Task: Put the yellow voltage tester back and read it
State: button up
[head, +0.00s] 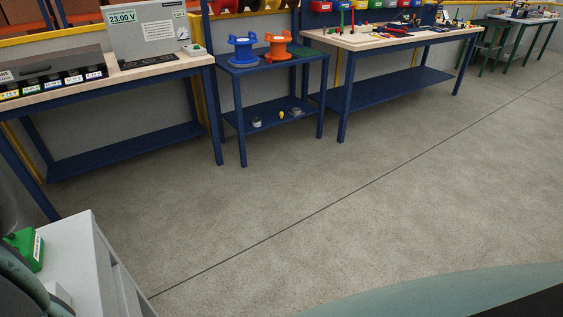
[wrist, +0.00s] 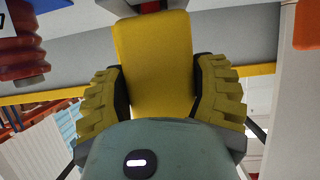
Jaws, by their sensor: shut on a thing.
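The yellow voltage tester (wrist: 153,62) fills the middle of the wrist view as a plain yellow body, with a grey and red part at its top edge. My gripper (wrist: 160,80) is shut on it, with a ribbed yellow finger pad on each side. Its display, if it has one, is not visible from here. The tester and my gripper do not show in the head view.
A dark red ribbed part (wrist: 28,62) stands left of the tester in the wrist view. In the head view, workbenches (head: 395,38) line the wall, one with a panel reading 23.00 V (head: 122,16). A grey cabinet (head: 85,270) is at lower left; the floor (head: 330,190) is clear.

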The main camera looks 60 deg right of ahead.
jog(key=shift+f, duration=0.3)
jog(key=o, duration=1.4)
notch_tip(320, 180, up, 10)
